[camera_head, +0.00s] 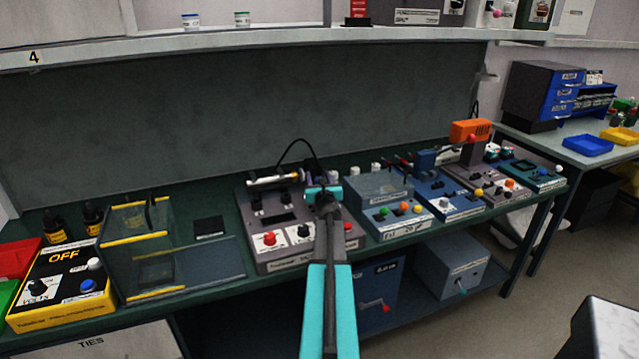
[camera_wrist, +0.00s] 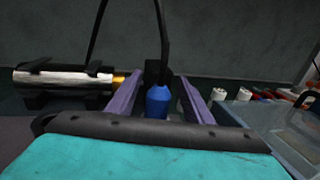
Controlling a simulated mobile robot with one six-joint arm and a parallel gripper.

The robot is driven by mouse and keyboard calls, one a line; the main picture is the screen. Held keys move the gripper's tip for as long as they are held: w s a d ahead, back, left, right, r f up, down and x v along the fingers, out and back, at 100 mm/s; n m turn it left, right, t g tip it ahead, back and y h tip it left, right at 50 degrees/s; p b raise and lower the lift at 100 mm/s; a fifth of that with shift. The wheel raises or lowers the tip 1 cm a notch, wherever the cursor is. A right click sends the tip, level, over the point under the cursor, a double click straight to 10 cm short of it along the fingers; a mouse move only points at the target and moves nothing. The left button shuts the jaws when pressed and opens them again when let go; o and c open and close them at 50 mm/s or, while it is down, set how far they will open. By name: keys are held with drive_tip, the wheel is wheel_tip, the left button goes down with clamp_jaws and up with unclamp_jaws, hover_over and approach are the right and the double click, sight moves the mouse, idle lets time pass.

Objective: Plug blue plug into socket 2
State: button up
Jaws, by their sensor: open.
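The blue plug (camera_wrist: 158,101) stands upright between the two purple fingers of my gripper (camera_wrist: 160,90) in the wrist view, with a gap on each side. A black cable rises from its top. My gripper (camera_head: 318,178) is open in the head view, over the back of a grey device (camera_head: 250,217) with red and black knobs. The plug is hidden by my arm there, but the black cable loop (camera_head: 296,143) shows. I cannot make out which socket is socket 2, nor what is under the plug.
A silver cylinder with a gold tip (camera_wrist: 65,78) lies in a black holder left of the fingers. A clear-lidded box (camera_head: 379,189) stands close on the right. Several control units line the bench rightwards. A clear case (camera_head: 140,250) stands on the left.

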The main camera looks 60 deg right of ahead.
drive_tip(key=shift+x, duration=0.85)
drive_tip(key=c, duration=1.1)
drive_tip(key=shift+r, duration=0.1)
drive_tip(key=shift+r, duration=1.45)
drive_tip(key=v, duration=0.5)
drive_tip(key=s+r+v, duration=0.1)
drive_tip(key=v, duration=0.4)
drive_tip(key=d+r+b+v, duration=0.1)
drive_tip(key=v, duration=0.5)
drive_tip(key=shift+s+d, duration=0.15)
drive_tip(key=shift+s+f, duration=0.1)
